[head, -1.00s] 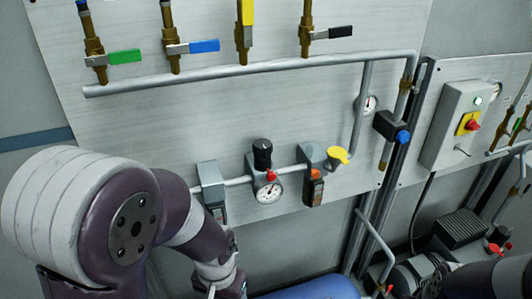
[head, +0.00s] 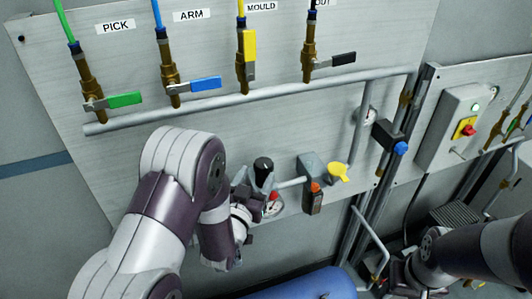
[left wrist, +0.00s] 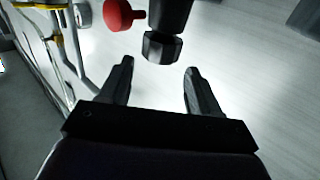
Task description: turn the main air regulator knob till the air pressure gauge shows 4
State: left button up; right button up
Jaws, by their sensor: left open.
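The black regulator knob (head: 263,165) stands on the pipe at the lower middle of the panel. The air pressure gauge (head: 273,206) is just below it, partly hidden by my left gripper; its reading is too small to tell. My left gripper (head: 262,184) is at the knob in the head view. In the left wrist view, my left gripper (left wrist: 157,72) is open and empty. The black knob (left wrist: 162,47) lies just beyond the fingertips, roughly between them. A red knob (left wrist: 118,15) shows to its left.
A yellow-capped fitting (head: 338,172) and an orange-topped block (head: 314,198) sit right of the gauge. Above, a long pipe (head: 250,97) carries several coloured valve levers. A grey switch box (head: 450,120) is at the right. A blue tank (head: 300,284) lies below.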

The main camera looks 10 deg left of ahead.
aim_at(266, 158)
pick_arm(q)
jog(key=w, duration=0.2)
jog(key=w+p, duration=0.1)
jog(key=w, duration=0.2)
jog(key=w+p, duration=0.1)
jog(key=w, duration=0.1)
jog(key=shift+w+d+r, duration=0.1)
jog(key=shift+w+d, duration=0.05)
jog(key=shift+d, duration=0.15)
jog(key=shift+w, duration=0.55)
jog(key=c, duration=0.7)
